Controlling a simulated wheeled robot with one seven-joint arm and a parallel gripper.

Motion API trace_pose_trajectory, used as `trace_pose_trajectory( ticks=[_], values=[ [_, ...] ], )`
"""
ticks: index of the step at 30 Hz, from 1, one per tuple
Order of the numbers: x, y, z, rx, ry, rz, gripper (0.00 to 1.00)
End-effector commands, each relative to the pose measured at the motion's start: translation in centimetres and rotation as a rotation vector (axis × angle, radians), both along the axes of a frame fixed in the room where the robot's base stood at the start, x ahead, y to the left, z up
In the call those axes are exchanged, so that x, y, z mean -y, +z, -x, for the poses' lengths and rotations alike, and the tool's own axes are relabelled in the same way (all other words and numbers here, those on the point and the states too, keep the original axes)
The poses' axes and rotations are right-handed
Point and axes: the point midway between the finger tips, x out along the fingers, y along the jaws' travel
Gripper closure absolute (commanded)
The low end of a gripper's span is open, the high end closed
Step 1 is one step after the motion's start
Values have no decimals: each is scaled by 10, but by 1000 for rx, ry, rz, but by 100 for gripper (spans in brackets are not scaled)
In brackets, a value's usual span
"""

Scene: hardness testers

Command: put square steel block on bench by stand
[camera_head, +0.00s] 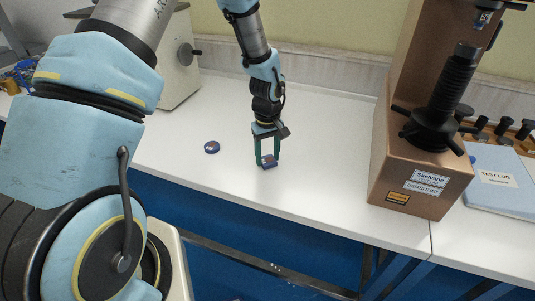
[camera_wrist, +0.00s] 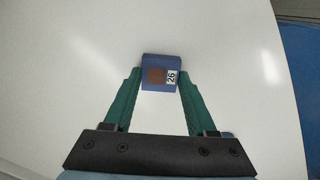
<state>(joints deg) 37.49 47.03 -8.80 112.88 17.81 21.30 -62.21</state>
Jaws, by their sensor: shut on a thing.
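The square block (camera_head: 269,163) is small and blue, with a brownish patch. In the wrist view the block (camera_wrist: 161,63) shows a white label reading 26. My gripper (camera_head: 267,158) points down with its two green fingers closed on the block's sides; it also shows in the wrist view (camera_wrist: 160,82). The block is at or just above the white bench (camera_head: 330,130); I cannot tell if it touches. The stand is likely the brown tester (camera_head: 420,190) with a black screw column, on the right; the block is left of it with a gap.
A round blue piece with a reddish top (camera_head: 211,147) lies on the bench left of my gripper. A pale machine (camera_head: 180,70) stands at the back left. A blue test log (camera_head: 500,180) and a wooden rack (camera_head: 500,135) are at the right. Bench between gripper and brown tester is clear.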

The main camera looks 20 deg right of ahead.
Motion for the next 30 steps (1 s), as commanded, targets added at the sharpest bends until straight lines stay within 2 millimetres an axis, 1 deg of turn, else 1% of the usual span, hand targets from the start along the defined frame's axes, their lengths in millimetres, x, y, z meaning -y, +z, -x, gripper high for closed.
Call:
trace_pose_trajectory(
  ticks=[6,7,12,15,22,26,29,30],
  values=[
    [0,-3,0,0,0,0,100],
    [0,-4,0,0,0,0,42],
    [0,-3,0,0,0,0,23],
    [0,-2,0,0,0,0,13],
    [0,-2,0,0,0,0,13],
    [0,4,-1,2,1,1,13],
    [1,17,-2,4,1,3,13],
    [0,24,-2,4,1,3,13]
  ],
)
